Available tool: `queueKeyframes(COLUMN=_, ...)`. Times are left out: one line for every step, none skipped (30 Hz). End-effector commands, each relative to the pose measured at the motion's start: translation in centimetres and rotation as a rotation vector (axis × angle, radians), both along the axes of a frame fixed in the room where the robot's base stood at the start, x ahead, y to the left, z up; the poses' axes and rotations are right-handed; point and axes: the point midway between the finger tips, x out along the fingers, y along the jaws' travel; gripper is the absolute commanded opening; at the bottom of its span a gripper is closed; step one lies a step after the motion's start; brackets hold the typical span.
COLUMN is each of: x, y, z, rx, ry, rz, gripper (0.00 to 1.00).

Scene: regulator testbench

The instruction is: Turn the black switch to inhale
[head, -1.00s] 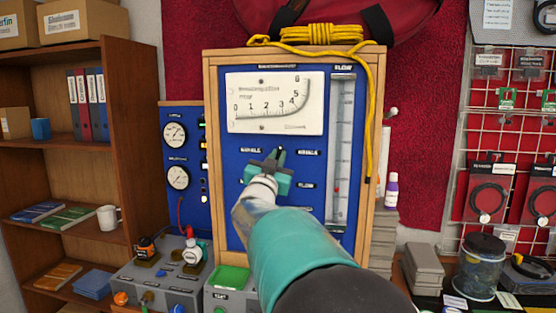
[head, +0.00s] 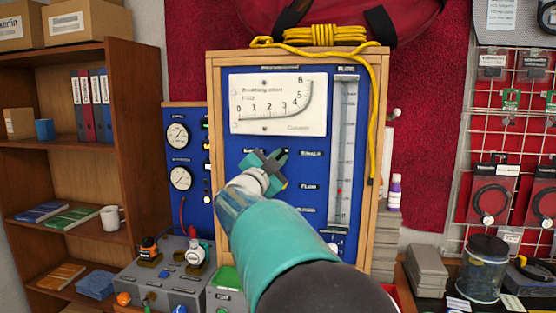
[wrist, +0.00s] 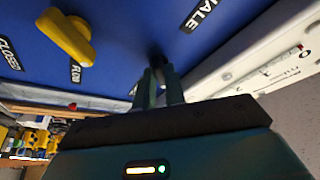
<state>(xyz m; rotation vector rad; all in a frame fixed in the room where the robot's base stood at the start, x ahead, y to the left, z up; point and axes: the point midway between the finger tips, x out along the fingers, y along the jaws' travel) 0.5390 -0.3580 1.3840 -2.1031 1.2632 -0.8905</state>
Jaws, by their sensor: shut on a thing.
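The black switch (wrist: 156,57) is on the blue panel (head: 232,150), below the white gauge. In the wrist view it is a small dark shape at my fingertips, mostly hidden by the fingers. My gripper (head: 273,160) is shut on it, turned at a slant against the panel; its two teal fingers also show in the wrist view (wrist: 160,78). One label (head: 311,154) is right of the gripper, and a label ending in "HALE" (wrist: 205,12) shows in the wrist view. In the head view the gripper hides the switch, so I cannot tell which way it points.
A yellow knob (wrist: 66,36) sits on the panel near the "CLOSED" and "FLOW" labels. The white gauge (head: 277,104) is above my gripper, and a clear flow tube (head: 344,150) is to its right. A yellow cord (head: 372,120) hangs down the wooden frame.

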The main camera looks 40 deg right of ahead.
Motion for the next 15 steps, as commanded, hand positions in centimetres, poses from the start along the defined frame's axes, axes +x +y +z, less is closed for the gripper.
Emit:
queueKeyframes(x=0.00, y=0.03, z=-0.04, rx=0.003, ry=-0.003, rz=0.000, gripper=0.00)
queueKeyframes(x=0.00, y=0.03, z=-0.03, rx=0.003, ry=-0.003, rz=0.000, gripper=0.00)
queueKeyframes(x=0.00, y=0.03, z=-0.03, rx=0.003, ry=-0.004, rz=0.000, gripper=0.00)
queueKeyframes(x=-0.01, y=0.02, z=-0.04, rx=0.003, ry=-0.004, rz=0.000, gripper=0.00)
queueKeyframes(x=-0.01, y=0.02, z=-0.04, rx=0.003, ry=-0.004, rz=0.000, gripper=0.00)
queueKeyframes(x=-0.01, y=0.02, z=-0.03, rx=0.003, ry=-0.004, rz=0.000, gripper=0.00)
queueKeyframes(x=-0.01, y=0.02, z=-0.03, rx=0.003, ry=-0.004, rz=0.000, gripper=0.00)
queueKeyframes(x=-0.01, y=0.02, z=-0.03, rx=0.003, ry=-0.004, rz=0.000, gripper=0.00)
queueKeyframes(x=-0.01, y=0.02, z=-0.03, rx=0.003, ry=-0.004, rz=0.000, gripper=0.00)
queueKeyframes(x=-0.02, y=0.02, z=-0.02, rx=0.003, ry=-0.003, rz=0.000, gripper=0.00)
queueKeyframes(x=-0.02, y=0.02, z=-0.02, rx=0.003, ry=-0.003, rz=0.000, gripper=0.16)
queueKeyframes(x=-0.02, y=0.02, z=-0.02, rx=0.003, ry=-0.003, rz=0.000, gripper=0.23)
queueKeyframes(x=-0.02, y=0.02, z=-0.02, rx=0.003, ry=-0.003, rz=0.000, gripper=0.29)
queueKeyframes(x=-0.01, y=0.01, z=-0.01, rx=0.003, ry=-0.003, rz=0.000, gripper=0.34)
queueKeyframes(x=-0.02, y=0.01, z=-0.01, rx=0.002, ry=-0.003, rz=0.000, gripper=0.34)
